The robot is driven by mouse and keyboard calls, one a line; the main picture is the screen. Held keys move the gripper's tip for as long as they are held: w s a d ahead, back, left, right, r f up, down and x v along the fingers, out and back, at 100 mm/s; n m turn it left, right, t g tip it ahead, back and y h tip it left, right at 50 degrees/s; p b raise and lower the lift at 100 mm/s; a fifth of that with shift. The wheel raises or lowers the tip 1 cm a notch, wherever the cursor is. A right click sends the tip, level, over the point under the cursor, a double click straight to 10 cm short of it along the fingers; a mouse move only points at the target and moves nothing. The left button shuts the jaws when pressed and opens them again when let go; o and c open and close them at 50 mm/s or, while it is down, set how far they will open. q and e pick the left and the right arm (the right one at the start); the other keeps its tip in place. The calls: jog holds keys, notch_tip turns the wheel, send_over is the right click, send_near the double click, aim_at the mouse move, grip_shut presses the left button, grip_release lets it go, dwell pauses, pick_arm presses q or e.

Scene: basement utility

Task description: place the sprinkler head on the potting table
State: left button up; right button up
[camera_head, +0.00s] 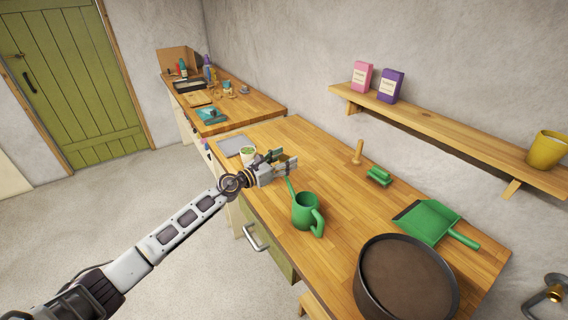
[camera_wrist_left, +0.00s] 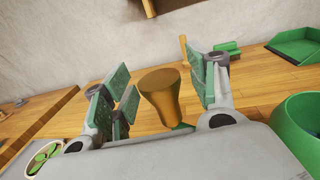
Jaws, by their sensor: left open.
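A brass-coloured, flared piece that looks like the sprinkler head (camera_wrist_left: 160,92) is between the spread fingers of my left gripper (camera_wrist_left: 160,88) in the left wrist view. Its wide end faces up; its lower end is partly hidden by the gripper body. I cannot tell whether it touches the wooden top. In the head view my left gripper (camera_head: 284,162) is over the left part of the potting table (camera_head: 320,160), and the piece is mostly hidden by the fingers. My right gripper is not in view.
A green watering can (camera_head: 305,212) stands close by the gripper. A potted plant (camera_head: 248,152) is to its left. A wooden dibber (camera_head: 357,152), green brush (camera_head: 379,176), green dustpan (camera_head: 428,221) and round sieve (camera_head: 405,278) lie farther right. The table's middle is clear.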

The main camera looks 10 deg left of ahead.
pick_arm(q)
jog(key=c, duration=0.9)
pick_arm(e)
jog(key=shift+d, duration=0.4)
pick_arm(q)
jog(key=shift+r, duration=0.15)
jog(key=shift+r, duration=0.2)
jog(key=shift+r+p, duration=0.45)
jog(key=shift+r, duration=0.05)
jog(key=shift+c, duration=1.4)
notch_tip(320, 180, up, 4)
jog(key=shift+f+p, duration=0.15)
jog(key=shift+p, duration=0.9)
grip_shut()
notch_tip(320, 180, up, 8)
jog(key=p, duration=0.6)
notch_tip(320, 180, up, 5)
jog(key=b, duration=0.1)
send_over(284, 157)
jog(key=shift+s+f, duration=0.15)
jog(key=shift+f, duration=0.05)
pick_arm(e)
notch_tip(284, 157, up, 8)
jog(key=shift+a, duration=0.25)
